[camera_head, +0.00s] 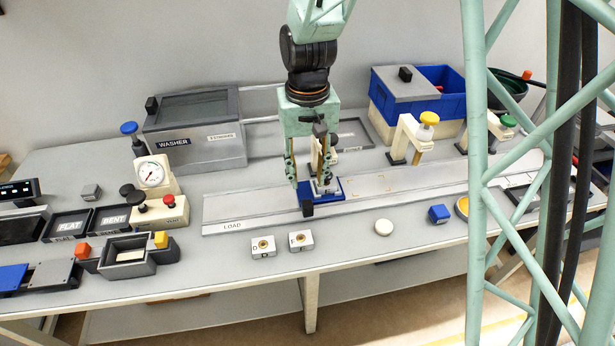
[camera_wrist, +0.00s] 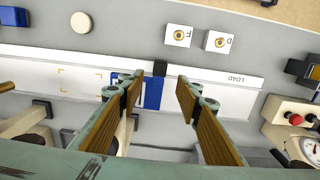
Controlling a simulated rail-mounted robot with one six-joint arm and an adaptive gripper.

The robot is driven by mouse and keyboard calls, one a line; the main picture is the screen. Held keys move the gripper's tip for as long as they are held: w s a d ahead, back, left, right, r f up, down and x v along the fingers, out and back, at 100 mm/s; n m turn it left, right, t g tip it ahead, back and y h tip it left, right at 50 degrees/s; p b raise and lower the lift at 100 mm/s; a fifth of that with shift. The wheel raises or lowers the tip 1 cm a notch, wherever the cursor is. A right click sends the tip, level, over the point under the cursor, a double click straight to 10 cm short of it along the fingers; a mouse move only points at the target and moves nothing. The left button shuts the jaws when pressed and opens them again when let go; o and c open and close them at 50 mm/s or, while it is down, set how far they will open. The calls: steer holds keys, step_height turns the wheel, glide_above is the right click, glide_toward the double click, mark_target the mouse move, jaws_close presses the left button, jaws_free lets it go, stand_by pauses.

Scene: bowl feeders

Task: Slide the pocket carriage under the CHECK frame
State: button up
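The pocket carriage is a blue block (camera_head: 333,193) with a black knob (camera_head: 307,209) on its front side. It sits on the long grey track marked LOAD (camera_head: 260,213), right of the LOAD label. My gripper (camera_head: 310,178) points down over the carriage. In the wrist view the fingers (camera_wrist: 160,82) are spread, with the blue carriage (camera_wrist: 153,95) seen between them; contact cannot be told. Two cream arches stand over the track to the right, one with a yellow knob (camera_head: 428,118) and one with a green knob (camera_head: 508,120). No CHECK label is legible on either.
White blocks D (camera_head: 263,247) and F (camera_head: 301,241), a white disc (camera_head: 384,228) and a blue cube (camera_head: 438,214) lie in front of the track. The washer (camera_head: 195,130) stands behind left. The track between carriage and yellow-knob arch looks clear.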

mark_target(307, 203)
steer(key=shift+o, duration=0.2)
steer(key=a+n+h, duration=0.1)
steer(key=n, duration=0.5)
steer(key=a+n+h+b, duration=0.1)
steer(key=a+n+h, duration=0.1)
steer(key=n, duration=0.4)
steer(key=s+a+r+n+h, duration=0.1)
steer(key=a+n, duration=0.1)
steer(key=n, duration=0.4)
steer(key=shift+a+t, duration=0.1)
steer(key=shift+t, duration=0.3)
steer(key=shift+f, duration=0.15)
steer(key=shift+d+b+x, duration=0.15)
steer(key=shift+b+x, duration=0.85)
steer(key=shift+x, duration=2.4)
steer(key=shift+d+b+x, duration=0.15)
steer(key=shift+b+x, duration=0.8)
steer(key=shift+x, duration=2.45)
steer(key=shift+c, duration=0.7)
